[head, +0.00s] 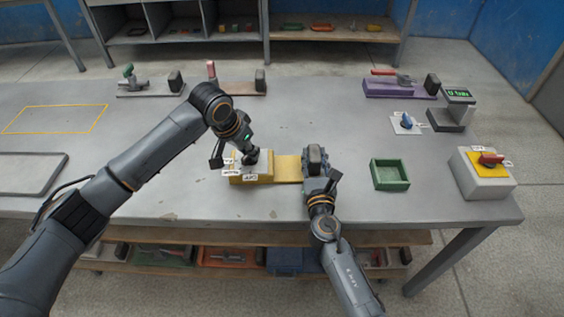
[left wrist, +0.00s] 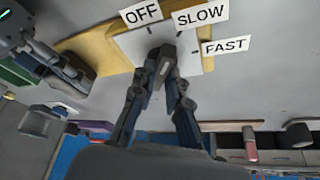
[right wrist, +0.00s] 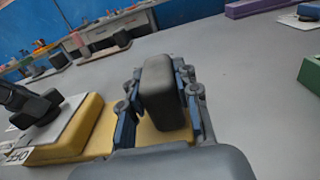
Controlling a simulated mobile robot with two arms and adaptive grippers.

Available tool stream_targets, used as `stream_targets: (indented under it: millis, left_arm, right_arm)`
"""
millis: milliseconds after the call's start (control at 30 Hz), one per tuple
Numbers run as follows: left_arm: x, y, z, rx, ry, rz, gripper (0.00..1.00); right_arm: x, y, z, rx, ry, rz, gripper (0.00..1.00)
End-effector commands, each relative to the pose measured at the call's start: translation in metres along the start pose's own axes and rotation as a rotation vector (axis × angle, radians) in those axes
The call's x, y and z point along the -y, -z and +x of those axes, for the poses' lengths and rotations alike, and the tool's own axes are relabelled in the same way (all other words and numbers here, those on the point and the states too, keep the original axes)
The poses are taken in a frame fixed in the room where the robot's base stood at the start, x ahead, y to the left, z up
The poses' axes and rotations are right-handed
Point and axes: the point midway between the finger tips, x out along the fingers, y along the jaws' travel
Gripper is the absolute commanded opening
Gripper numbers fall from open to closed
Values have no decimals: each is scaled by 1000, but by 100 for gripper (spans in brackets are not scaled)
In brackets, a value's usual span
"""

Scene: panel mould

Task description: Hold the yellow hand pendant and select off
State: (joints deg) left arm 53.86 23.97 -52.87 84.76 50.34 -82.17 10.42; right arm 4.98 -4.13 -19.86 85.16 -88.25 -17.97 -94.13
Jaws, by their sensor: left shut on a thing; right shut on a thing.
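The yellow hand pendant (head: 287,169) lies on the grey bench, with a light selector plate at its left end and a dark block grip (right wrist: 160,90) at its right end. My right gripper (head: 315,165) is shut on this grip. My left gripper (head: 250,156) is above the plate, shut on the dark selector knob (left wrist: 166,66). The left wrist view shows the labels OFF (left wrist: 141,12), SLOW (left wrist: 201,16) and FAST (left wrist: 226,46) around the plate. The fingers partly hide the knob, and I cannot tell surely which label it points at.
A green open box (head: 390,174) stands right of my right gripper. Further right are a grey box with a red handle on yellow (head: 482,178), a small blue-knob plate (head: 405,123) and a display stand (head: 455,110). Clamp fixtures line the back. The bench's left side holds a tray (head: 30,168).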

Motion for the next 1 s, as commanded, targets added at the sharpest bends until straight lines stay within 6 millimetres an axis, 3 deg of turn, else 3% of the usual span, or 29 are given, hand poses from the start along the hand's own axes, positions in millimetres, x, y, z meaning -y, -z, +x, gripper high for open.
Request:
stream_targets:
  millis: [600, 1000]
  left_arm:
    - [-4, 1, 0, -1, 185, -451, 0]
    - [-4, 1, 0, -1, 241, -585, 0]
  right_arm:
    - [0, 0, 0, -1, 0, 0, 0]
    - [0, 0, 0, -1, 1, 0, 0]
